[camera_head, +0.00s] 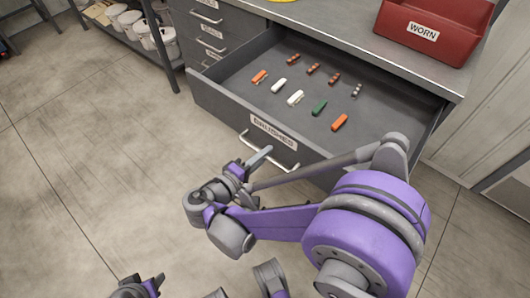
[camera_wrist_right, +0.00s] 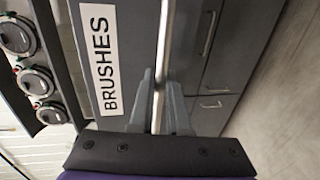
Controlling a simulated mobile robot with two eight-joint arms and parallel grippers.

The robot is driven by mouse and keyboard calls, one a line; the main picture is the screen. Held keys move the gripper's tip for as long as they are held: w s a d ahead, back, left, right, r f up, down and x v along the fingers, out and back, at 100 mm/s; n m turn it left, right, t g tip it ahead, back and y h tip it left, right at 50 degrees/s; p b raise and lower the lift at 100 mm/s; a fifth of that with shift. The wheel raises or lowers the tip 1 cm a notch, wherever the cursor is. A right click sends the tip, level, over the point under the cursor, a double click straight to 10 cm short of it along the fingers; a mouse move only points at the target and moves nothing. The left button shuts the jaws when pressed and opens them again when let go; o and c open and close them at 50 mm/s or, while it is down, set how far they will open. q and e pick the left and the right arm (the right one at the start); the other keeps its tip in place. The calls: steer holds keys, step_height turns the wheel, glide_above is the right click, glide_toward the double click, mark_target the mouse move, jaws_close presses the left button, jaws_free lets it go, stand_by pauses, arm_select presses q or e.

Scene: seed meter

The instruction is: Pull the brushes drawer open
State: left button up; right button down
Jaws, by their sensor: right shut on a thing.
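The brushes drawer (camera_head: 222,104) is pulled well out of the grey cabinet, and its inside shows. Its front carries a white BRUSHES label (camera_head: 273,131), which also shows in the wrist view (camera_wrist_right: 101,58). A pale bar handle (camera_head: 282,165) runs along the drawer front below the label. My right gripper (camera_head: 262,158) is at this handle. In the right wrist view its two fingers (camera_wrist_right: 160,100) are closed around the handle bar (camera_wrist_right: 165,40). Part of what looks like my left gripper (camera_head: 140,287) shows at the bottom edge; its fingers are not clear.
Several small orange, white, green and brown pieces lie in the drawer, such as a green one (camera_head: 319,108). A red WORN bin (camera_head: 432,32) stands on the worktop (camera_head: 345,42). Closed drawers (camera_head: 205,35) are at the left. The floor (camera_head: 90,150) left of the drawer is clear.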

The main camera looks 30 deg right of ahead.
steer(key=shift+s+a, duration=0.1)
steer(key=shift+a, duration=0.2)
steer(key=c, duration=0.9)
jaws_free()
steer(key=p+v, duration=0.1)
steer(key=v, duration=0.9)
steer(key=shift+s+a+p, duration=0.15)
steer(key=shift+a+p, duration=0.15)
steer(key=shift+a, duration=0.05)
